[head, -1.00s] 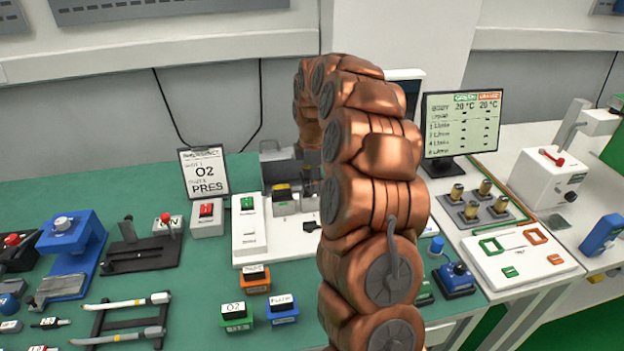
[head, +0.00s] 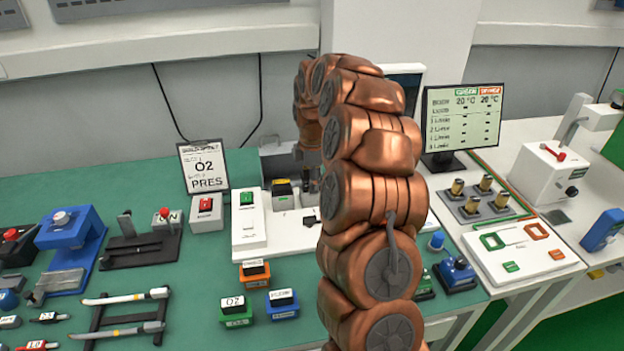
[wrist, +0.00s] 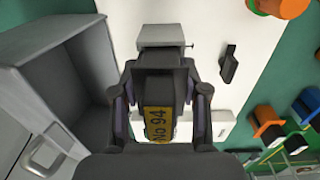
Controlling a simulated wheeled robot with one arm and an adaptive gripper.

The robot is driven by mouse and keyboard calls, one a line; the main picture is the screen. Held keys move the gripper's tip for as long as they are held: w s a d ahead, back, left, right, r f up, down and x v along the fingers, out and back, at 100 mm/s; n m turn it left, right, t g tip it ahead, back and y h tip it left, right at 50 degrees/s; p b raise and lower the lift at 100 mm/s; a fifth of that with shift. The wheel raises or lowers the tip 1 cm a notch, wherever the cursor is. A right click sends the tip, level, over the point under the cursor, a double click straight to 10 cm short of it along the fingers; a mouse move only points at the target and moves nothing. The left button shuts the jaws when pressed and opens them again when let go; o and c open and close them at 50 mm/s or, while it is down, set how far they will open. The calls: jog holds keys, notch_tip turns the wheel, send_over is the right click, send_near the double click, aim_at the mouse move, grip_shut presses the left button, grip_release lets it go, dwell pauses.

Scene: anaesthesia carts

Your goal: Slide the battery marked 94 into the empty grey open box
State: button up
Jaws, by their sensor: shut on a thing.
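The battery (wrist: 160,92) is a dark block with a yellow label reading "No 94". My gripper (wrist: 160,88) is shut on it, one finger along each side. Straight ahead of the battery's far end is a light grey box (wrist: 162,35); its near face is dark. Whether the battery touches or enters it, I cannot tell. Left of my gripper in the wrist view is a larger grey housing (wrist: 50,75) with a bare hollow.
A white board (head: 262,241) lies below, with a black lever (wrist: 230,65) right of the light grey box. Orange (head: 254,273), green (head: 236,312) and blue (head: 283,303) blocks stand in front. A monitor (head: 462,118) stands to the right. An O2 sign (head: 204,167) stands behind left.

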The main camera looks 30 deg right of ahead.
jog(key=o, duration=1.1)
jog(key=shift+c, duration=0.2)
notch_tip(320, 180, up, 11)
jog(key=shift+s+r, duration=0.2)
jog(key=shift+r, duration=0.25)
